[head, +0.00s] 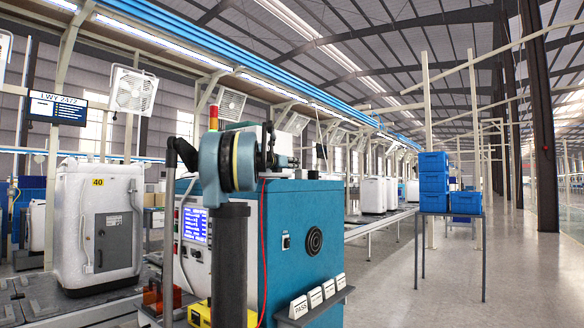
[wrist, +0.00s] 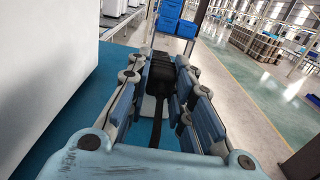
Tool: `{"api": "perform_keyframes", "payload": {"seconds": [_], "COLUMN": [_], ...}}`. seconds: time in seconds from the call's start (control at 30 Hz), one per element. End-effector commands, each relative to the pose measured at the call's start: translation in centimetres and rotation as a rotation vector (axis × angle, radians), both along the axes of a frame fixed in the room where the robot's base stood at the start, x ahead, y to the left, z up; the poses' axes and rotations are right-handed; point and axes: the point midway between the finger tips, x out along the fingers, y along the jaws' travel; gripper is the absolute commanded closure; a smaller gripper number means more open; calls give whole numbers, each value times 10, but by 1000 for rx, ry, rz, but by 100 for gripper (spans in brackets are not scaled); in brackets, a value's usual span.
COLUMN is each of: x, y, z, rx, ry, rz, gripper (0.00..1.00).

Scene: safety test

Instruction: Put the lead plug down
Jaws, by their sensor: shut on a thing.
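My gripper (head: 280,153) is above the top of the teal test cabinet (head: 312,225) in the head view, partly hidden behind my own arm. In the wrist view my gripper (wrist: 163,75) is shut on a black plug (wrist: 161,72) held between its blue-grey fingers. A dark piece, perhaps its lead, runs from it back toward the palm. Teal surface shows below the fingers; I cannot tell whether the plug touches it. The plug is not clear in the head view.
A large white casing (wrist: 50,60) stands close left in the wrist view. A red cable (head: 262,250) hangs down the cabinet front. Small PASS signs (head: 315,297) stand on a ledge. Blue crates (head: 434,182) sit on a table at right. Open floor lies right.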

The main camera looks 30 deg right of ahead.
Motion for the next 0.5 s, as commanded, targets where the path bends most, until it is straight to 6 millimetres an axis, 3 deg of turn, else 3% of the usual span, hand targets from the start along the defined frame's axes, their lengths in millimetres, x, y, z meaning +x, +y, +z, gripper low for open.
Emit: {"api": "perform_keyframes", "payload": {"seconds": [0.43,0.47,0.5], "x": [-1,-1,-1], "y": [-2,-2,-3], "z": [-10,-10,-11], "rx": [3,3,4], "ry": [-1,-1,-2], "rz": [-3,-3,-3], "gripper": [100,72,63]}}
